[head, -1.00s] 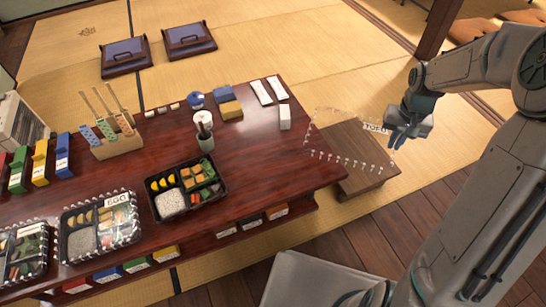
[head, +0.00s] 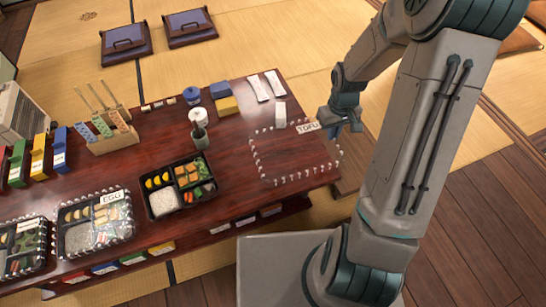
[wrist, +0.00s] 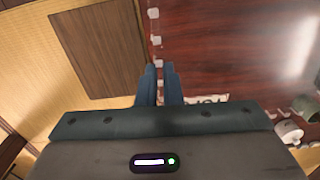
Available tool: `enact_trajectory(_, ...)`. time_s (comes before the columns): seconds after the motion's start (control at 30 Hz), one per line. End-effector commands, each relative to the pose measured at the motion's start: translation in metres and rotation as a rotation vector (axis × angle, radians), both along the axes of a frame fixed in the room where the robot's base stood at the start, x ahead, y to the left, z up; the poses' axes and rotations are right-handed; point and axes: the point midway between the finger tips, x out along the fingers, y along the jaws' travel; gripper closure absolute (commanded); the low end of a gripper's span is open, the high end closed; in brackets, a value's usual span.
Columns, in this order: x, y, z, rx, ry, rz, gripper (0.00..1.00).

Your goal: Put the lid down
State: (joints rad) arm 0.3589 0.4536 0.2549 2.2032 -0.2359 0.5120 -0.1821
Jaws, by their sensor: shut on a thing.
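My gripper (head: 341,122) is shut on the edge of a clear lid (head: 292,152), close to its white TOFU label (head: 309,127). The lid is transparent, with a dotted white rim, and shows over the right end of the dark red table (head: 235,205). I cannot tell whether it touches the tabletop. In the wrist view, my gripper (wrist: 159,85) has its two dark fingers close together at the lid's edge, and the label (wrist: 207,100) shows partly beside them. An open bento box (head: 180,187) with rice and several foods stands left of the lid, uncovered.
A lidded box labelled EGG (head: 95,225) and another lidded box (head: 22,243) stand farther left. A white-topped container (head: 199,125), a white block (head: 280,114) and white packets (head: 266,87) lie behind the lid. A low wooden step (wrist: 97,45) is beyond the table's end.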

Motion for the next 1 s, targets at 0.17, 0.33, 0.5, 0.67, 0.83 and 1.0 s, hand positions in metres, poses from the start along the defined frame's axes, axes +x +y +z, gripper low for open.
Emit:
enact_trajectory(0.17,-0.036,-0.013,-0.008,0.010,0.004,0.123,1.00)
enact_trajectory(0.33,-0.028,-0.003,-0.028,0.012,-0.001,0.159,1.00)
enact_trajectory(0.5,0.003,0.021,-0.053,0.012,-0.001,0.158,1.00)
enact_trajectory(0.67,0.030,0.042,-0.073,0.011,-0.001,0.154,1.00)
enact_trajectory(0.83,0.046,0.054,-0.082,0.011,-0.001,0.151,1.00)
enact_trajectory(1.0,0.049,0.057,-0.090,0.011,0.000,0.150,1.00)
